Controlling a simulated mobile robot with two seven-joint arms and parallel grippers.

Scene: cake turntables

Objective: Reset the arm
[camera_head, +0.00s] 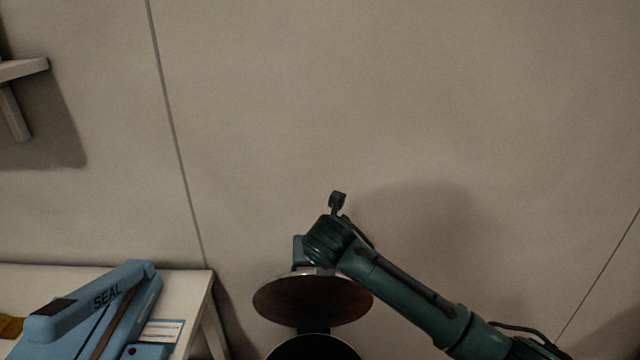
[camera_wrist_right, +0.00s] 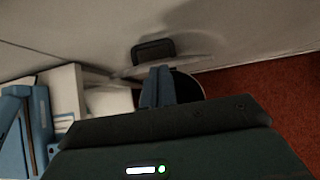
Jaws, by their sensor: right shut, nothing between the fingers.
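My right arm comes in from the lower right in the head view, and my right gripper (camera_head: 299,252) is partly hidden by its own wrist. It is over or near the far edge of a brown round turntable plate (camera_head: 312,302); I cannot tell whether they touch. A darker round disc (camera_head: 313,349) shows below that plate, cut off by the lower frame edge. In the right wrist view the blue-grey fingers of the gripper (camera_wrist_right: 158,72) are together with nothing between them. Part of a dark disc (camera_wrist_right: 188,88) shows behind them. My left gripper is in neither view.
A pale table (camera_head: 185,282) at lower left carries a blue sealer (camera_head: 95,303) marked SEAL. A shelf (camera_head: 22,69) juts from the wall at upper left. Red floor (camera_wrist_right: 262,85) shows at right in the wrist view.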

